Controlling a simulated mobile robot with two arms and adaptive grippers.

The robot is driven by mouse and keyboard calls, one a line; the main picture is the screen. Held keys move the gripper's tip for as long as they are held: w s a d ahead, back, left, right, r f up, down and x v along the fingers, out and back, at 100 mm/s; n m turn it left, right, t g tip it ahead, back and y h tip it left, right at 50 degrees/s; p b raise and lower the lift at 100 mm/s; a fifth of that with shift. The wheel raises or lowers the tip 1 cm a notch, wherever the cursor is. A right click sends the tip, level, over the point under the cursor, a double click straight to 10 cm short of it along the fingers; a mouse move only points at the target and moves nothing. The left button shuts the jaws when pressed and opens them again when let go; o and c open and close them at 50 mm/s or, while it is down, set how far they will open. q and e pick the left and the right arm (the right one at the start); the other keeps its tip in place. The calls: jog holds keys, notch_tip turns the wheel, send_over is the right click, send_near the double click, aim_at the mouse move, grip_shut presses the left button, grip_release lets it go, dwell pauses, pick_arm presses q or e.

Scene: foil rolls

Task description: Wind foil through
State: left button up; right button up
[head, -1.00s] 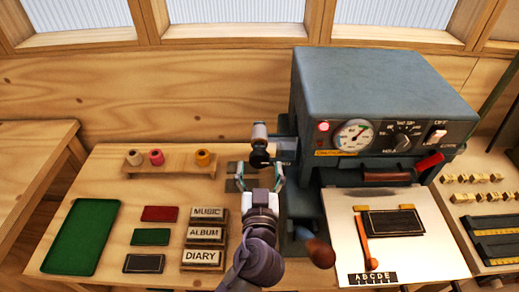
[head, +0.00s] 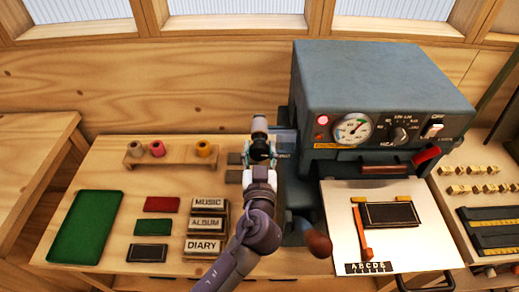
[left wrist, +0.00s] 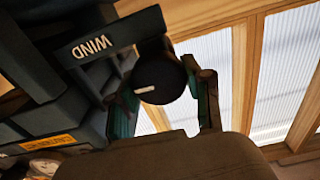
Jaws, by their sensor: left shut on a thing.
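The blue-grey foil machine (head: 380,90) stands at the right of the table. On its left side sits a round black knob (left wrist: 158,77) with a white mark, beside the label WIND (left wrist: 92,46) in the left wrist view. My left gripper (head: 259,155) is shut on this knob, with one finger on each side. In the head view the gripper partly hides the knob, and a dark and pale roll (head: 259,125) shows just beyond it. The foil itself cannot be made out clearly. My right gripper is not in view.
A green tray (head: 87,228), coloured pads and the labelled blocks MUSIC, ALBUM and DIARY (head: 202,246) lie to the left. A wooden-knobbed lever (head: 317,243) sticks out from the machine near my arm.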

pick_arm(q)
jog(key=shift+m, duration=0.3)
jog(key=m+b, duration=0.1)
jog(key=m, duration=0.1)
jog(key=shift+f+m, duration=0.1)
jog(key=shift+m, duration=0.2)
jog(key=m, duration=0.2)
jog(key=shift+d+m, duration=0.1)
jog(key=shift+m, duration=0.3)
jog(key=m, duration=0.2)
jog(key=shift+m, duration=0.4)
jog(key=m+p, duration=0.1)
jog(key=m, duration=0.4)
jog(key=shift+d, duration=0.1)
jog(key=m+p, duration=0.2)
jog(key=m, duration=0.3)
jog(key=shift+f+m, duration=0.15)
jog(key=shift+m, duration=0.25)
